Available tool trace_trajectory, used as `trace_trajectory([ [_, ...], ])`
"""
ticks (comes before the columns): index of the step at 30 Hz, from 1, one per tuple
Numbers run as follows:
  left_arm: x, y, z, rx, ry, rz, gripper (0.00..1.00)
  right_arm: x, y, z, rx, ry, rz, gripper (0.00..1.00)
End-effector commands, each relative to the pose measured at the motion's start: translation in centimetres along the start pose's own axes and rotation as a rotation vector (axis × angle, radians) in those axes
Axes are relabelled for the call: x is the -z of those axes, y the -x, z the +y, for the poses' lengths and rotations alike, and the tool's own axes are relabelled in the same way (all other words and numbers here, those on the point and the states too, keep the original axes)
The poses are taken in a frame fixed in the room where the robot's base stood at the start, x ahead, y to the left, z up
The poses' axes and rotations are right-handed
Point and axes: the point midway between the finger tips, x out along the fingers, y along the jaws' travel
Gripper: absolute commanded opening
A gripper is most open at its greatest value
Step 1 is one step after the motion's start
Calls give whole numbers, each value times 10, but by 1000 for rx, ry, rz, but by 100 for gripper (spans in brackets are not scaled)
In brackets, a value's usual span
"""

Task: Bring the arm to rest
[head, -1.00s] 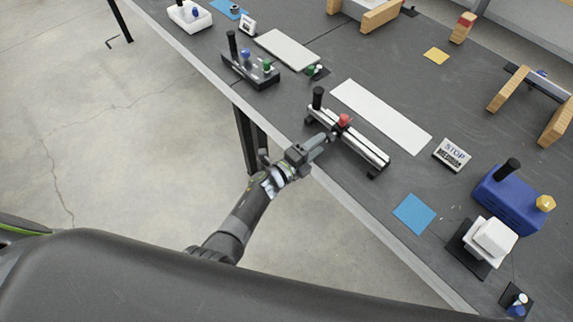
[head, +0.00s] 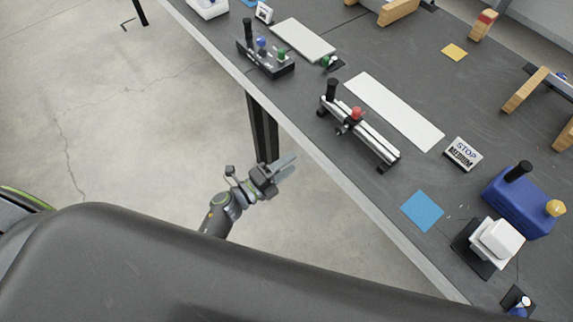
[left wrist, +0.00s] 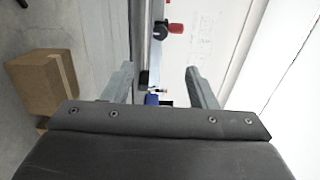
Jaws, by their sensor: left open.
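My left gripper (head: 288,168) is open and empty. In the head view it hangs over the floor just off the table's near edge, apart from the table. In the left wrist view its two fingers (left wrist: 160,85) stand wide apart with nothing held between them. The nearest thing on the table is a silver rail device (head: 365,138) with a black handle and a red knob (head: 357,113). My right gripper is not in either view.
The dark table (head: 320,155) holds a white strip (head: 395,110), a STOP MEDIUM sign (head: 463,154), a blue mat (head: 422,211), a blue box (head: 515,200) and a white block (head: 497,238). Open floor (head: 150,130) lies left of the table. A cardboard box (left wrist: 40,85) shows in the left wrist view.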

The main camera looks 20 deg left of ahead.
Motion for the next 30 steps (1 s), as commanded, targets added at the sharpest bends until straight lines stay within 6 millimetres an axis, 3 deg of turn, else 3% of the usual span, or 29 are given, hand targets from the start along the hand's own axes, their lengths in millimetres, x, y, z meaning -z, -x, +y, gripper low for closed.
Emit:
trace_trajectory([
  [12, 0, 0, 1, -2, 4, -3, 52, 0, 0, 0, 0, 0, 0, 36],
  [16, -8, 10, 21, -36, 97, -63, 52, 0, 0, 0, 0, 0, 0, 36],
  [20, -26, 44, 79, -132, 361, -248, 52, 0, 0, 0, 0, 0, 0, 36],
  [23, -37, 90, 140, -234, 620, -453, 52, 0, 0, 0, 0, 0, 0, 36],
  [26, -37, 143, 196, -328, 847, -658, 52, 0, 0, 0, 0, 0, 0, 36],
  [30, -19, 226, 262, -454, 1126, -951, 52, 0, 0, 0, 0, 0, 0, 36],
])
